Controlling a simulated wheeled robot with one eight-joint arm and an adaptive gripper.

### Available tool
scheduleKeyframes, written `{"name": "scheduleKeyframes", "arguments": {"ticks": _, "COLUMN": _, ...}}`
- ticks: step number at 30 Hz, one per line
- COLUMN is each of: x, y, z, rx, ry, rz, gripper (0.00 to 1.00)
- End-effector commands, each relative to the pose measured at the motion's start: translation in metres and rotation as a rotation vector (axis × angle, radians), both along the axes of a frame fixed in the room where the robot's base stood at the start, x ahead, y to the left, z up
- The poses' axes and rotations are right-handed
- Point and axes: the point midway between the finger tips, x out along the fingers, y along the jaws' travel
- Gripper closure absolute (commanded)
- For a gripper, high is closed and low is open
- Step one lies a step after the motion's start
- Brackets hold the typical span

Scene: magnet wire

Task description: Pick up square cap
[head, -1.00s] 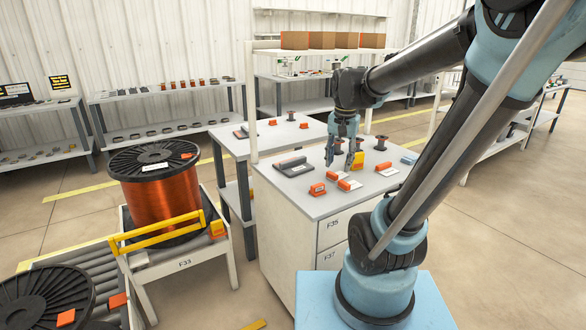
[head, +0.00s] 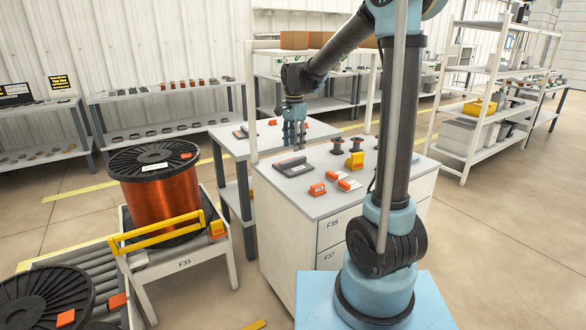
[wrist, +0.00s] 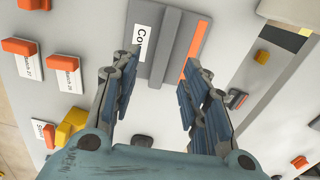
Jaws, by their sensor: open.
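My gripper (head: 294,147) is open and empty, pointing down above the back of the cabinet top. In the wrist view its two fingers (wrist: 164,60) are spread apart. Beyond their tips lies a flat dark grey piece (wrist: 167,45) with a raised bar, a partly hidden white label and an orange strip. It also shows on the cabinet top in the head view (head: 293,167). A small dark rounded thing (wrist: 143,141) shows low between the fingers; I cannot tell what it is.
The cabinet top (head: 308,205) also holds orange blocks (head: 317,189), a yellow block (head: 355,160) and dark spools (head: 337,146). A second table (head: 235,150) stands behind it. A large copper wire reel (head: 160,190) stands at left.

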Motion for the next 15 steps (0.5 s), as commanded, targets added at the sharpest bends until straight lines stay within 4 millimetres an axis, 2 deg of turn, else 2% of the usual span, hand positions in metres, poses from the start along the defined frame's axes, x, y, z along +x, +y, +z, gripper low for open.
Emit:
{"name": "scheduleKeyframes", "arguments": {"ticks": 11, "x": 0.002, "y": 0.002, "z": -0.030, "rx": -0.001, "ry": 0.001, "rz": -0.003, "gripper": 0.58}}
{"name": "scheduleKeyframes", "arguments": {"ticks": 15, "x": 0.003, "y": 0.004, "z": -0.048, "rx": -0.001, "ry": 0.001, "rz": -0.003, "gripper": 0.58}}
